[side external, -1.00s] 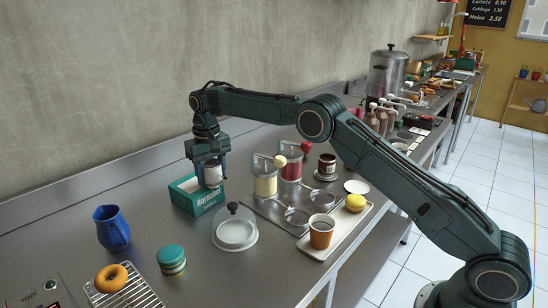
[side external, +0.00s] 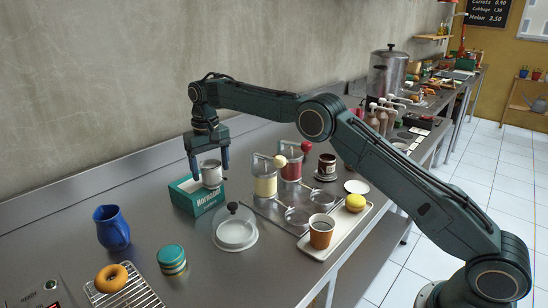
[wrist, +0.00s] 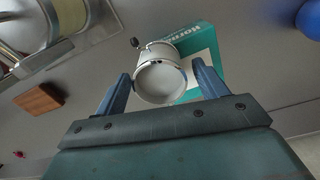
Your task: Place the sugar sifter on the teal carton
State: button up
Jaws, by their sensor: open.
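The sugar sifter (side external: 211,172) is a small pale metal cup. It appears to stand upright on the right end of the teal carton (side external: 197,201), near the carton's edge. In the wrist view the sifter (wrist: 160,82) shows its round end, with a small knob at its side, and covers part of the carton (wrist: 200,36). My gripper (side external: 210,170) is open, its fingers pointing down on either side of the sifter. The wrist view shows a gap between the sifter and the fingers. The sifter's contact with the carton is partly hard to see.
A glass lid with a black knob (side external: 235,230) lies in front of the carton. A blue jug (side external: 112,228) stands to the left. Counter between jug and lid is mostly clear, with a striped teal jar (side external: 172,260) in front.

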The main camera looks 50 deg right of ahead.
aim_at(210, 164)
jog(key=shift+r, duration=2.6)
jog(key=shift+r, duration=0.15)
jog(key=shift+s+d+r, duration=0.1)
jog(key=shift+s+r, duration=0.1)
jog(key=shift+r, duration=0.4)
jog(key=s+d+r+n+t, duration=0.1)
jog(key=s+d+r+t, duration=0.1)
jog(key=s+r, duration=0.7)
jog(key=s+d+r+t, duration=0.1)
jog(key=s+d+r, duration=0.1)
jog(key=s+r, duration=0.7)
jog(key=s+f+t, duration=0.1)
jog(key=s+f, duration=0.3)
jog(key=s, duration=0.5)
jog(key=s+d+f, duration=0.1)
jog(key=s+f, duration=0.3)
jog(key=s, duration=0.5)
jog(key=s+f+t, duration=0.1)
jog(key=s+f, duration=0.3)
jog(key=s, duration=0.5)
jog(key=shift+s+d+f+n+t, duration=0.3)
jog(key=shift+s+d+n, duration=0.1)
